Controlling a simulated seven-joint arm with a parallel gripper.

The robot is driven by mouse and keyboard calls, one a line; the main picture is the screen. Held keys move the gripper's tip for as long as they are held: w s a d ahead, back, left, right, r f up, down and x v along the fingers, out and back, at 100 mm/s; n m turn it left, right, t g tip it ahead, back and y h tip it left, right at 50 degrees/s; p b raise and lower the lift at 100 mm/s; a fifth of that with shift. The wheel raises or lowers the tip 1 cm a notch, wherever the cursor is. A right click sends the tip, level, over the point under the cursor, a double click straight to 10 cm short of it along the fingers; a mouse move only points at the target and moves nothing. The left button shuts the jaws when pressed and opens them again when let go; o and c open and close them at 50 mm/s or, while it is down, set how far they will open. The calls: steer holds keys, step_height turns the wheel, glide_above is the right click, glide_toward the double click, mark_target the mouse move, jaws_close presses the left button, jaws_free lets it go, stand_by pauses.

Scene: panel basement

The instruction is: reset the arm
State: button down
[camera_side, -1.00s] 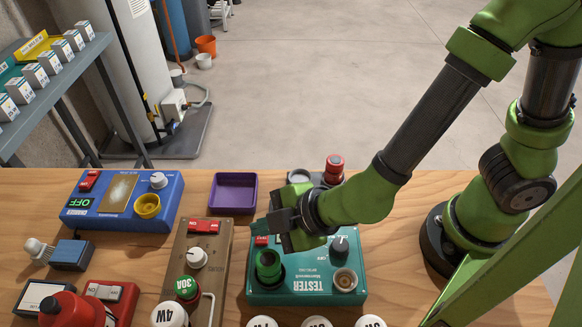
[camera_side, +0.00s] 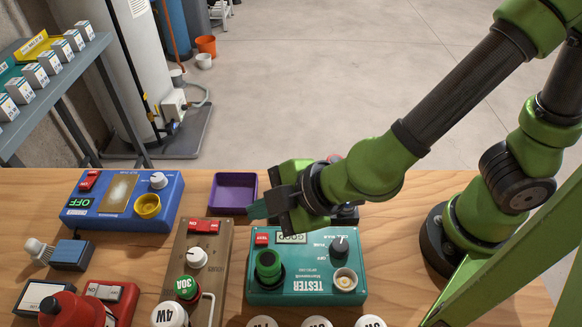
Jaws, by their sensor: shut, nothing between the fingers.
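My green arm comes in from the right, and my gripper (camera_side: 258,209) is shut and empty. It is above the table between the purple tray (camera_side: 233,208) and the teal tester box (camera_side: 306,285), with its fingertips pointing left. The tester has a red switch, a dark knob, a green socket piece and a round cup with a pale center. My wrist hides most of the items behind the tester, including the red-capped one.
A brown panel (camera_side: 206,262) with a red switch and white knob stands left of the tester. A blue box (camera_side: 122,200) reading OFF is at the back left. Round white parts (camera_side: 317,322) line the front edge. A grey shelf (camera_side: 60,85) with small boxes stands left.

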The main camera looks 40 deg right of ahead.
stand_by(0.4)
steer(key=d+r+m+g+h, duration=0.1)
steer(key=d+r+m+h, duration=0.15)
steer(key=d+m, duration=0.45)
steer(key=d+r+m+g+h, duration=0.1)
steer(key=d+m+h, duration=0.15)
steer(key=d, duration=0.75)
steer(key=s+d+r+m+t+y, duration=0.1)
steer(key=s+d+r+m+y, duration=0.1)
steer(key=d+r+m, duration=0.6)
steer(key=shift+s+r+m+y, duration=0.15)
steer(key=shift+s+m+y, duration=0.05)
steer(key=shift+m+y, duration=0.25)
